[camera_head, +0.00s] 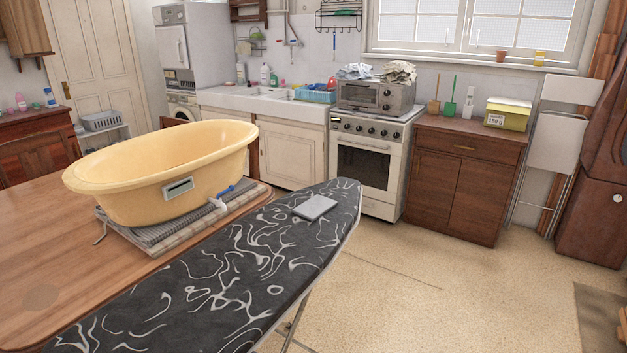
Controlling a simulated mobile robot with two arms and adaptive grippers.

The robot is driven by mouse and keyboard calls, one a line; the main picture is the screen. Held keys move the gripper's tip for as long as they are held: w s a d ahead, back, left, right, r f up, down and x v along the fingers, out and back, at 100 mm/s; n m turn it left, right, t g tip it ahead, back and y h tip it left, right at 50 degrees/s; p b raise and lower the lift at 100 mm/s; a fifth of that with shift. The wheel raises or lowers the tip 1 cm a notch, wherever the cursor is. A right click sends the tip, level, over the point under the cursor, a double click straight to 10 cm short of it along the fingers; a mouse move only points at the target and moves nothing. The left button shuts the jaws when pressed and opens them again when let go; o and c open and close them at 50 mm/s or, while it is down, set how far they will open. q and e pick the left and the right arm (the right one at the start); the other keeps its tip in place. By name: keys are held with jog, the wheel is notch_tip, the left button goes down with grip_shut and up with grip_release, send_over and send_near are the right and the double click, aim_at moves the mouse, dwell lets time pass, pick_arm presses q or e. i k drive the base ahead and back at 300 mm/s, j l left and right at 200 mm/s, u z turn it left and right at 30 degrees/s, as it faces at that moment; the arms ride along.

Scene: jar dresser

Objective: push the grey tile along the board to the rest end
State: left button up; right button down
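The grey tile (315,207) lies flat on the ironing board (190,300), towards the board's far, rounded end. The board has a dark cover with white swirl lines and runs from the lower left up to the middle of the head view. No separate rest shows clearly on the board, so I cannot tell which end is the rest end. Neither of my grippers is in view.
A wooden table (40,240) stands left of the board, holding a yellow tub (165,170) on folded cloths (240,198). A stove (368,160) and brown cabinet (462,185) stand behind. The floor (430,290) right of the board is clear.

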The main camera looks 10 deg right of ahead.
aim_at(316, 206)
jog(key=i+l+u, duration=0.2)
jog(key=l, duration=0.35)
jog(key=i+l+u, duration=0.25)
jog(key=l, duration=0.3)
jog(key=i+l+u, duration=0.2)
jog(key=l, duration=0.4)
jog(key=l+u, duration=0.25)
jog(key=l, duration=0.35)
jog(key=l+u, duration=0.2)
jog(key=l, duration=0.45)
jog(key=i, duration=0.05)
